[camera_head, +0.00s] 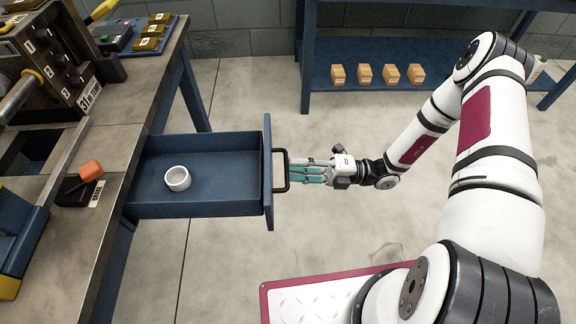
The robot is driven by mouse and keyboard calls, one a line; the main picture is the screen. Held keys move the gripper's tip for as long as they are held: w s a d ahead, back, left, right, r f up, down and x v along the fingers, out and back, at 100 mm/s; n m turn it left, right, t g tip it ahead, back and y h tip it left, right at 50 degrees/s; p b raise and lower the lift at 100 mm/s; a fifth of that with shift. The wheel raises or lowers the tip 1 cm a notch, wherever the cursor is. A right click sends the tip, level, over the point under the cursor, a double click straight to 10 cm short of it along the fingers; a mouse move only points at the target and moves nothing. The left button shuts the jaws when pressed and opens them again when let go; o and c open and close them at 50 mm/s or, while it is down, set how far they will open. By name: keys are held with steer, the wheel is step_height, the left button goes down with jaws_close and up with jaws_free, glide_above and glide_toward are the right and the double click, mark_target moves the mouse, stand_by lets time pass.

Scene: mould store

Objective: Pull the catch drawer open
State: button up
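The blue catch drawer (198,205) stands pulled out from under the left workbench. Its floor and a small white cup (177,178) inside it show from above. The drawer front (267,141) carries a black bar handle (287,171) on its right face. My gripper (293,171) reaches in from the right, with its fingertips at the handle. The fingers look close around the bar, but their grip on it is too small to make out.
The floor below the drawer and between bench and shelf is clear.

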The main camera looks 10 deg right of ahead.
steer(key=v, duration=0.9)
steer(key=shift+r, duration=0.1)
steer(key=s+a+r+n+g+h, duration=0.1)
steer(key=s+r+n+g+h, duration=0.3)
steer(key=r+n, duration=0.55)
steer(key=s+a+r+n+g+h, duration=0.1)
steer(key=s+r+n+g+h, duration=0.25)
steer(key=r+n+h, duration=0.45)
steer(key=s+d+r+n+t+h, duration=0.2)
steer(key=s+r+n+t+h, duration=0.15)
steer(key=s+r+n, duration=0.5)
steer(key=s+d+r+n+t+h, duration=0.25)
steer(key=s+r+n+h, duration=0.25)
steer(key=s+n, duration=0.5)
step_height(320, 180, up, 24)
steer(key=t+p, duration=0.4)
steer(key=p, duration=1.8)
steer(key=shift+w+n+p, duration=0.3)
steer(key=shift+w+n, duration=0.05)
steer(key=shift+n, duration=0.05)
steer(key=shift+a+r, duration=0.15)
